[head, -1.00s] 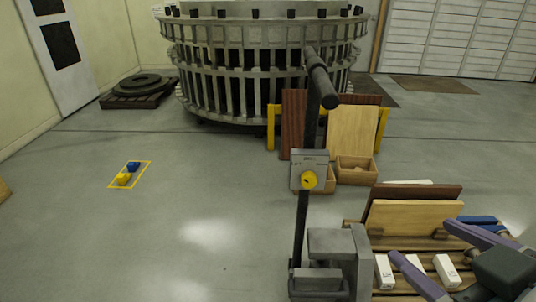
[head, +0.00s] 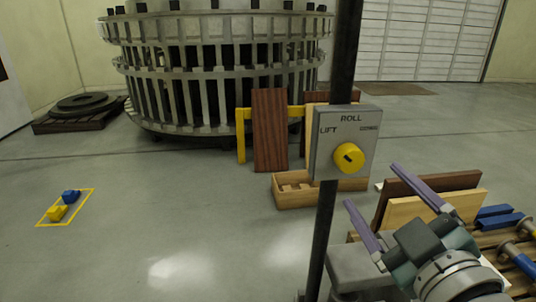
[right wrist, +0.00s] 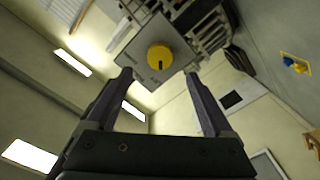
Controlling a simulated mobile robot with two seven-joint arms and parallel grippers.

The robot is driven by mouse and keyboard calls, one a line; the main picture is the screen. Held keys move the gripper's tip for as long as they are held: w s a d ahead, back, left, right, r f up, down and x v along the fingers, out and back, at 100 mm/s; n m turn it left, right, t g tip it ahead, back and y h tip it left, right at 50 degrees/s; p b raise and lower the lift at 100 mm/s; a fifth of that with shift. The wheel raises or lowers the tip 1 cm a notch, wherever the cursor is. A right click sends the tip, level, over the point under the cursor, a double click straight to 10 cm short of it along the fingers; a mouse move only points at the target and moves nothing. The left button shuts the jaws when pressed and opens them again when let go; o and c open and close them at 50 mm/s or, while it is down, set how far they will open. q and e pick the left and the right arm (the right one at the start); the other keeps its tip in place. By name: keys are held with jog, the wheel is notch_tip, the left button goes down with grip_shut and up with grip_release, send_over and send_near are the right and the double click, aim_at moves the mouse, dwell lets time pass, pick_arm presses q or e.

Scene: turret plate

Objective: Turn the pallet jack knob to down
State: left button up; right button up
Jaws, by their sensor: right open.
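The yellow pallet jack knob (head: 348,158) is on a grey plate (head: 328,160) on the jack's dark upright bar (head: 320,240). The plate reads LIFT at left and ROLL at top; the label at right is too blurred to read surely. A small dark mark shows on the knob; I cannot tell surely which label it points to. My right gripper (head: 370,186) is open and empty, below and right of the knob, apart from it. In the right wrist view the knob (right wrist: 160,57) appears just beyond and between the open fingers (right wrist: 158,75).
A pallet at right carries brown and light boards (head: 435,208) and blue parts (head: 500,215). A wooden box (head: 293,197) sits behind the plate. The large round grey turret frame (head: 210,80) stands at the back. Yellow and blue pieces (head: 62,205) lie in a floor outline at left.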

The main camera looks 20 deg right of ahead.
aim_at(353, 162)
jog(key=b+x, duration=0.1)
jog(key=x, duration=0.7)
jog(key=shift+b, duration=0.3)
jog(key=shift+c, duration=0.4)
jog(key=c, duration=1.3)
